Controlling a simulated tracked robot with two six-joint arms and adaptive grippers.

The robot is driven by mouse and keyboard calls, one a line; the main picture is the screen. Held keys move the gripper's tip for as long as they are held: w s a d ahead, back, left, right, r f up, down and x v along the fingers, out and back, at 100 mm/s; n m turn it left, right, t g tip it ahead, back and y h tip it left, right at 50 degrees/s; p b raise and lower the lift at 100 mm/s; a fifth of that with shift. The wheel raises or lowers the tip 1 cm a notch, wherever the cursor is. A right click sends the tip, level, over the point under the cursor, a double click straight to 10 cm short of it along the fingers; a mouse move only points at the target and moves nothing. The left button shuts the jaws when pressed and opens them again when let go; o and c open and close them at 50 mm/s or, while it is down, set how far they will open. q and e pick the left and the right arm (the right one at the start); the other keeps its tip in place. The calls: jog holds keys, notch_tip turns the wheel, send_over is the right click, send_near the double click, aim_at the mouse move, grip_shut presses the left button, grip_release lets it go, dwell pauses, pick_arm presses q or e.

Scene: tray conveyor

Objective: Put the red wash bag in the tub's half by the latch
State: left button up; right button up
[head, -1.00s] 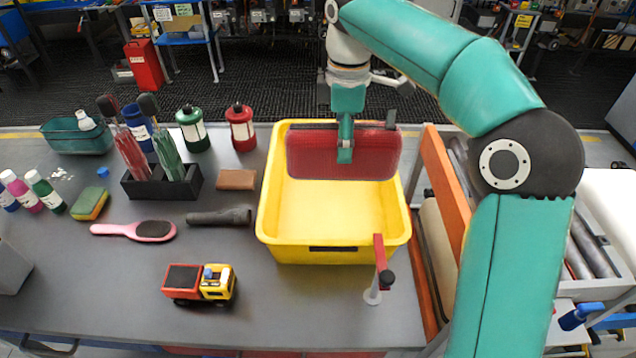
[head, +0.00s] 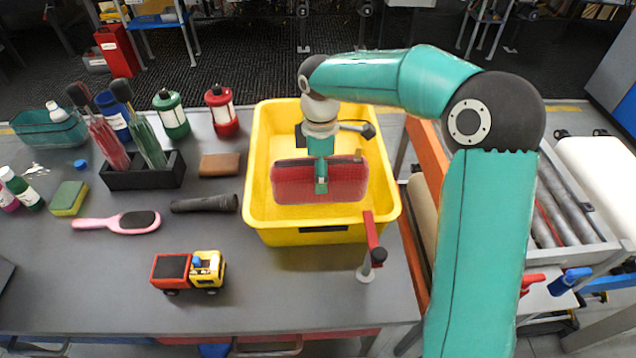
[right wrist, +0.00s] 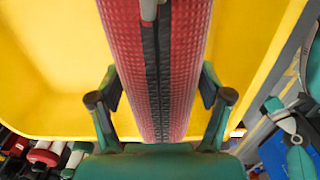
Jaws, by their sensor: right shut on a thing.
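The red wash bag (head: 290,184) is held level across the yellow tub (head: 305,238), over its nearer half. My right gripper (head: 321,182) is shut on the bag's middle. In the right wrist view my right gripper (right wrist: 160,98) has a finger on each side of the bag (right wrist: 185,60), and its dark zip runs between them. The latch (head: 371,230), a red bar with a black knob, stands at the tub's near right corner. The bag hides part of the tub's floor, so I cannot tell if it touches it. My left gripper is not in view.
A toy truck (head: 188,271), pink brush (head: 118,222), dark torch (head: 205,204) and brown wallet (head: 220,164) lie left of the tub. A conveyor with an orange side rail (head: 428,170) runs along its right. The table's near middle is clear.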

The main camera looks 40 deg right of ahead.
jog(key=shift+f, duration=2.1)
jog(key=o, duration=1.4)
notch_tip(320, 180, up, 12)
jog(key=shift+r, duration=0.1)
jog(key=shift+s, duration=0.1)
